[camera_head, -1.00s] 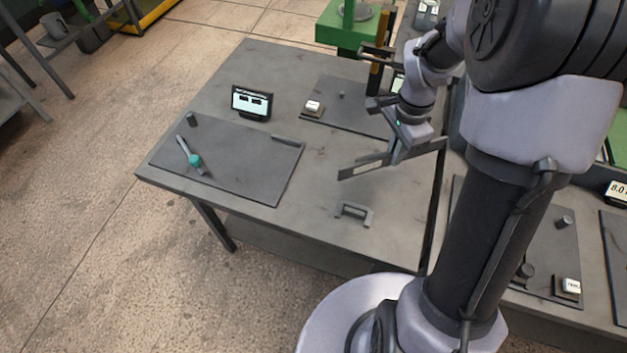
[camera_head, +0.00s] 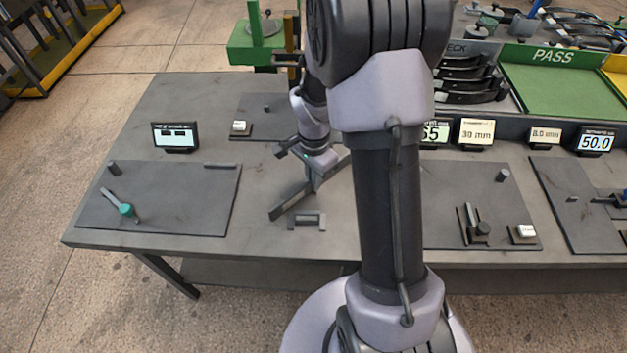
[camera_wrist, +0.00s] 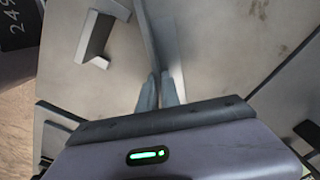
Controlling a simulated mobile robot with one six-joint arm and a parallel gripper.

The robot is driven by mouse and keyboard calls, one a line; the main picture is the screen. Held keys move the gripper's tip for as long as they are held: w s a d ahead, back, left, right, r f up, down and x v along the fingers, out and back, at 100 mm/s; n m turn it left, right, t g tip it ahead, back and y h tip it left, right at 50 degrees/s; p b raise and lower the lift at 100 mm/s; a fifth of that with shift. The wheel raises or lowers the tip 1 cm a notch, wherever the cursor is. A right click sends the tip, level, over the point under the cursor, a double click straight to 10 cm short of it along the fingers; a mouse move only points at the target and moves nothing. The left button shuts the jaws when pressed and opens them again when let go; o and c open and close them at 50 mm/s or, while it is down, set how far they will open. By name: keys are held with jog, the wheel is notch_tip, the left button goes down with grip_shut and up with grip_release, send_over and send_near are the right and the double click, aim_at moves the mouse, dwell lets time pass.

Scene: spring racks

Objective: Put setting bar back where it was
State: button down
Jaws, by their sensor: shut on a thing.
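My gripper (camera_head: 314,178) is shut on the setting bar (camera_head: 288,203), a long dark flat bar held at a slant near the middle of the grey table. In the wrist view my gripper's two fingertips (camera_wrist: 160,88) pinch the setting bar (camera_wrist: 150,40), which runs away from them toward the top edge. A small grey bracket-shaped rest (camera_head: 306,221) stands on the table just right of the bar's near end. It also shows in the wrist view (camera_wrist: 97,35), left of the bar and apart from it. The bar's far part is partly hidden by my arm.
A dark plate (camera_head: 165,210) with a green-knobbed lever (camera_head: 126,209) lies at the left. A small display (camera_head: 175,136) stands behind it. Another dark plate (camera_head: 262,128) lies at the back. More plates with fixtures (camera_head: 450,190) are to the right of my arm. The front table strip is clear.

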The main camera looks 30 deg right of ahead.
jog(key=shift+f, duration=0.2)
jog(key=c, duration=1.6)
grip_release()
jog(key=shift+r, duration=0.1)
jog(key=shift+o, duration=0.2)
jog(key=shift+r, duration=0.1)
